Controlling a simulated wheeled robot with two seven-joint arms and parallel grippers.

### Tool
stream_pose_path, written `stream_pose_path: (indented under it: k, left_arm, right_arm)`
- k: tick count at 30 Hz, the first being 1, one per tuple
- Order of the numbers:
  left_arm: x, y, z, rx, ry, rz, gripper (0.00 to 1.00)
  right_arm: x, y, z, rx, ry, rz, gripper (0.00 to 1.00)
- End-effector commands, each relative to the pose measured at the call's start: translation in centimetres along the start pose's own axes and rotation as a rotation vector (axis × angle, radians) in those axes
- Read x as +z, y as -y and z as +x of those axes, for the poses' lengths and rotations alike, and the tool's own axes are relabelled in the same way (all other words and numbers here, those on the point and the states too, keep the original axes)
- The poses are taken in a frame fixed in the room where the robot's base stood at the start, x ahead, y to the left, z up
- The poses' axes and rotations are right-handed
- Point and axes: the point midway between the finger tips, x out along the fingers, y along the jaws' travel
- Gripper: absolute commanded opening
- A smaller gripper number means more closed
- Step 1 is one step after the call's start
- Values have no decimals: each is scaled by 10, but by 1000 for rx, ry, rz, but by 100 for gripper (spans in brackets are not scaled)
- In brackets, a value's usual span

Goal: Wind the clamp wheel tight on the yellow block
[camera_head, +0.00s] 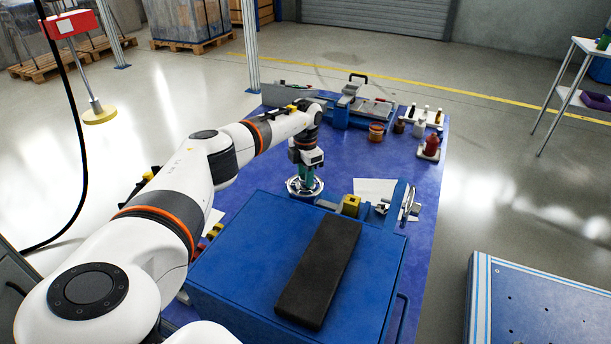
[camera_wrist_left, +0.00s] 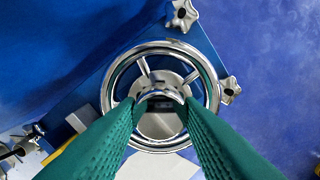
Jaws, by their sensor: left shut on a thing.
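The clamp wheel (camera_head: 292,188) is a chrome handwheel at the left end of a blue fixture behind the blue box. In the left wrist view, its round rim (camera_wrist_left: 213,75) and spokes surround a raised chrome hub. My left gripper (camera_head: 305,180) points down over the wheel. Its green fingers (camera_wrist_left: 160,108) are shut on the hub, one on each side. The yellow block (camera_head: 351,204) sits on the fixture to the right of the wheel. A sliver of yellow shows at the lower left of the wrist view. Contact between clamp and block cannot be seen. My right gripper is out of view.
A black pad (camera_head: 320,270) lies on the blue box (camera_head: 235,250). Another chrome wheel (camera_head: 409,203) stands upright at the fixture's right end. Silver star knobs (camera_wrist_left: 183,15) flank the held wheel. Bottles (camera_head: 432,147) and a vise stand farther back.

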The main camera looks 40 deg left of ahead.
Motion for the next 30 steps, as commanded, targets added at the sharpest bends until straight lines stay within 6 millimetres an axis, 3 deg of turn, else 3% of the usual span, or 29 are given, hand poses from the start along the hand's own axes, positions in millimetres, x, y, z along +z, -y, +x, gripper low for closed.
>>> stream_pose_path:
  k: [30]
  left_arm:
    - [-1, 1, -1, -4, -3, 965, 11]
  right_arm:
    - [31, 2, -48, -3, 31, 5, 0]
